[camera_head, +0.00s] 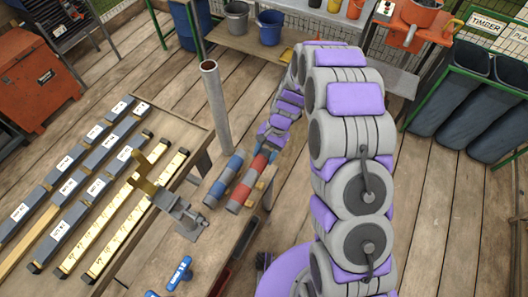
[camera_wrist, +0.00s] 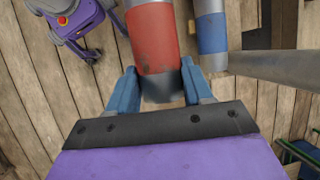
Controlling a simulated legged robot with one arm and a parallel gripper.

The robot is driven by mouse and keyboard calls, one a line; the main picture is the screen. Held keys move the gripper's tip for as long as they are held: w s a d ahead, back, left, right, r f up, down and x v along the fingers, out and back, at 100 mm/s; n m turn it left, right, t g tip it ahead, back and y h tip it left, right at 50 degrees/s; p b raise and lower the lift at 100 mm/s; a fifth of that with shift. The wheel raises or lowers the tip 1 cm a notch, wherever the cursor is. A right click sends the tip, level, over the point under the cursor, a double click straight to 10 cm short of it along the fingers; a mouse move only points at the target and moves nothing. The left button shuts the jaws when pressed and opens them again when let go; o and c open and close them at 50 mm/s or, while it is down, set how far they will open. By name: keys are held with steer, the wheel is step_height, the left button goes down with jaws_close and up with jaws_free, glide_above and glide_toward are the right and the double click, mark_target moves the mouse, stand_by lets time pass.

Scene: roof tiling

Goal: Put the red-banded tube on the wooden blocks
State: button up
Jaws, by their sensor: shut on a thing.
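The red-banded tube (camera_head: 246,182) is grey with a red band and lies slanted at the bench's right edge in the head view. In the wrist view its red band (camera_wrist: 152,38) and dark grey end lie between my blue fingers. My gripper (camera_wrist: 160,88) is shut on that tube near its end. In the head view my gripper is at the tube's far end, partly hidden by my arm. Small tan wooden blocks (camera_head: 258,186) show just right of the tube; I cannot tell whether it touches them.
A blue-banded tube (camera_head: 223,180) lies close beside the red-banded one and also shows in the wrist view (camera_wrist: 211,32). A tall grey pipe (camera_head: 216,108) stands behind them. A metal clamp (camera_head: 183,214), a blue tool (camera_head: 179,273) and long labelled bars (camera_head: 112,213) occupy the bench.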

steer(key=shift+a+f+b, duration=0.2)
steer(key=shift+f, duration=0.35)
steer(key=shift+a+f+b, duration=0.2)
steer(key=shift+f, duration=0.3)
steer(key=shift+d+f+b, duration=0.3)
steer(key=shift+f+b, duration=0.15)
steer(key=shift+f, duration=0.45)
steer(key=shift+a+f, duration=0.2)
steer(key=shift+f, duration=0.7)
steer(key=shift+d+f+b, duration=0.1)
steer(key=shift+f+b, duration=0.25)
steer(key=shift+f, duration=0.85)
steer(key=o, duration=1.4)
steer(key=shift+o, duration=0.2)
